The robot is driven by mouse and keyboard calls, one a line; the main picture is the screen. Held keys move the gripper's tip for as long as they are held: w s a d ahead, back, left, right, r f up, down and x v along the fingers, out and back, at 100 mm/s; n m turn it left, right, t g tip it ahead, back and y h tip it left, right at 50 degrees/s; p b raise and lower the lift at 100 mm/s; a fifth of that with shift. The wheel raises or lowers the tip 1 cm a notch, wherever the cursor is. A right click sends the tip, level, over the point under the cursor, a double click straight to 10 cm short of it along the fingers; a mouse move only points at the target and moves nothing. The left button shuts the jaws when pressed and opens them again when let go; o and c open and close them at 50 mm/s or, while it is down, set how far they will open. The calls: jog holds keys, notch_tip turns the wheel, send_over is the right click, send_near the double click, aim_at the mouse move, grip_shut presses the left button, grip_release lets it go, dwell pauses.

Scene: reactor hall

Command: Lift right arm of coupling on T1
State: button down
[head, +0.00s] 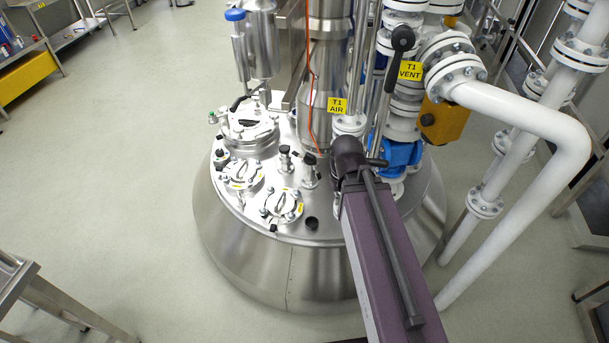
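The tank T1 (290,265) is a large steel vessel with a domed lid, in the middle of the head view. Its lid carries a round hatch (247,128), two small round flanged covers with bolts (243,174) (282,205), and short upright fittings with dark tops (286,158) (309,170). I cannot tell which part is the coupling or which is its right arm. My purple arm link crosses the lid's right front, with a dark joint at its far end. It hides part of the lid. I see no gripper fingers.
Yellow signs read T1 AIR (337,106) and T1 VENT (410,71). White flanged pipes (525,110) and a blue valve (400,155) crowd the right. A steel column (326,95) and an orange cable (311,80) rise behind. Left floor is open; a steel table (20,285) stands front left.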

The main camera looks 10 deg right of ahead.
jog(key=w+f+h+b, duration=0.1)
jog(key=w+f+b, duration=0.4)
jog(key=f+b, duration=0.5)
jog(key=t+h+b, duration=0.5)
jog(key=t+b, duration=0.1)
jog(key=b, duration=0.7)
send_near(317, 173)
jog(key=f, duration=0.1)
jog(key=w+f, duration=0.1)
jog(key=f, duration=0.1)
jog(key=shift+a+f, duration=0.1)
jog(key=shift+f, duration=0.2)
jog(key=shift+b+x, duration=2.6)
jog(key=shift+x, duration=0.55)
jog(key=shift+r, duration=0.1)
